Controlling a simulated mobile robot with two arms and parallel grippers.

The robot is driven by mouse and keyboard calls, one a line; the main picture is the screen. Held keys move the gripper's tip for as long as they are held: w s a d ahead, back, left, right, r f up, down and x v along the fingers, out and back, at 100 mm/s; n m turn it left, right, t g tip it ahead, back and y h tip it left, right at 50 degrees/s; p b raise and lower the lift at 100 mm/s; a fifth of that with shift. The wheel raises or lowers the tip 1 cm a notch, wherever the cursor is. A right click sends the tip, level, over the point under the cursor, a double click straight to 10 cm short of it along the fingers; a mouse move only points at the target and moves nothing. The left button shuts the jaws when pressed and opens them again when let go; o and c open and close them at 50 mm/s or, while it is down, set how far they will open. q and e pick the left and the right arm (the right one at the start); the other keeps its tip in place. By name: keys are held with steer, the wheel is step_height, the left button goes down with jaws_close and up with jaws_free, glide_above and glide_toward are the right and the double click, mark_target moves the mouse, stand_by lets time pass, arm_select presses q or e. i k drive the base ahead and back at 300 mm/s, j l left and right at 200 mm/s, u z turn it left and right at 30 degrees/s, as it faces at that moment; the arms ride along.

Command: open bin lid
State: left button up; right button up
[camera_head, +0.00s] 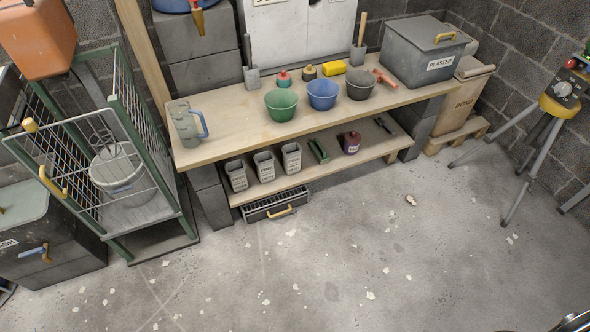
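A grey bin labelled PLASTER (410,62) stands at the right end of the wooden workbench.
The workbench (235,127) carries a jug (184,125), a green bowl (281,104), a blue bowl (322,95) and small tools. A wire cage trolley (150,215) stands left. A tripod (530,140) stands right. The concrete floor (380,250) before the bench is mostly clear.

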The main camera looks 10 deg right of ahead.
mark_target(427, 33)
steer(key=i+l+z, duration=0.1)
steer(key=z, duration=0.55)
steer(key=i+l+z, duration=0.25)
steer(key=i+z, duration=0.7)
steer(key=i, duration=0.1)
